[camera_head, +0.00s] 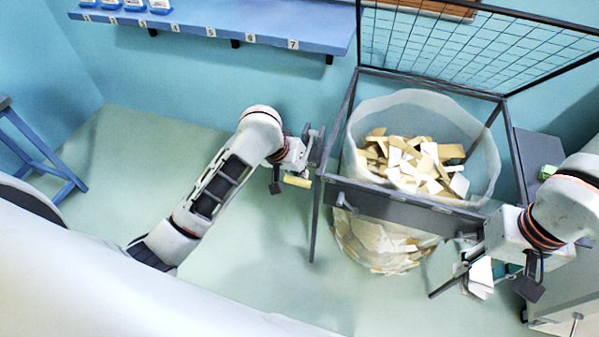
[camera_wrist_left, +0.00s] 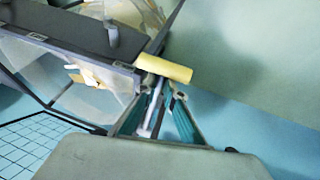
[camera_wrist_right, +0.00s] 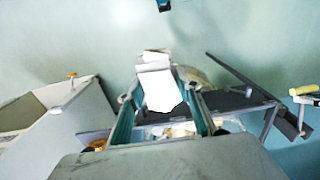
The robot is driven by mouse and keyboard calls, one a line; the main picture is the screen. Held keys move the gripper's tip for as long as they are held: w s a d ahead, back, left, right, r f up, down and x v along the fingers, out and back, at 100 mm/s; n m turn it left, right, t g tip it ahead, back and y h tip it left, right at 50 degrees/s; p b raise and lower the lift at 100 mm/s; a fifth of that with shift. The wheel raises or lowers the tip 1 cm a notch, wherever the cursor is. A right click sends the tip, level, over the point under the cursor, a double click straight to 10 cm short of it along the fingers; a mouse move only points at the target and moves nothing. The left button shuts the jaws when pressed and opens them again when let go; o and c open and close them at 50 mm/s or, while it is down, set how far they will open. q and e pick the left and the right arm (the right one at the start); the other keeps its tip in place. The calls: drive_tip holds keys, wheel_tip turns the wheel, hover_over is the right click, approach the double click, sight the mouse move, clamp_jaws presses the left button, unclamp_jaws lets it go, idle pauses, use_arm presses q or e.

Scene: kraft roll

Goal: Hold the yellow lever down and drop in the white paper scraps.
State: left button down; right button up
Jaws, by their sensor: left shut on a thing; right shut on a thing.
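The yellow lever (camera_head: 297,181) sticks out at the left side of the grey-framed bin (camera_head: 400,198). My left gripper (camera_head: 301,160) is beside it; in the left wrist view its fingers (camera_wrist_left: 156,100) close around the lever's metal stem, just below the yellow grip (camera_wrist_left: 165,69). My right gripper (camera_head: 468,266) is shut on white paper scraps (camera_head: 481,274), in front of and below the bin's right front corner. The scraps (camera_wrist_right: 160,88) show between its fingers in the right wrist view. The bin's mesh lid (camera_head: 470,45) stands raised. Its translucent bag (camera_head: 484,160) holds white and tan scraps.
A blue shelf (camera_head: 220,24) with numbered places hangs on the wall at upper left. A blue trestle (camera_head: 40,155) stands at far left. A grey cabinet (camera_head: 568,295) is at lower right. The floor left of the bin is clear.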

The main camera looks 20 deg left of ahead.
use_arm(q)
drive_tip(key=shift+w+a+r, duration=0.1)
drive_tip(key=shift+a+r, duration=0.1)
drive_tip(key=shift+r, duration=0.7)
drive_tip(key=shift+w+a+r, duration=0.1)
drive_tip(key=shift+a+r, duration=0.1)
drive_tip(key=shift+r, duration=0.65)
drive_tip(key=c, duration=2.1)
unclamp_jaws()
drive_tip(key=shift+f, duration=0.1)
use_arm(e)
drive_tip(key=shift+a, duration=0.15)
use_arm(q)
drive_tip(key=shift+s+d, duration=0.1)
drive_tip(key=shift+d, duration=0.1)
drive_tip(key=v, duration=1.2)
drive_tip(key=shift+f, duration=0.1)
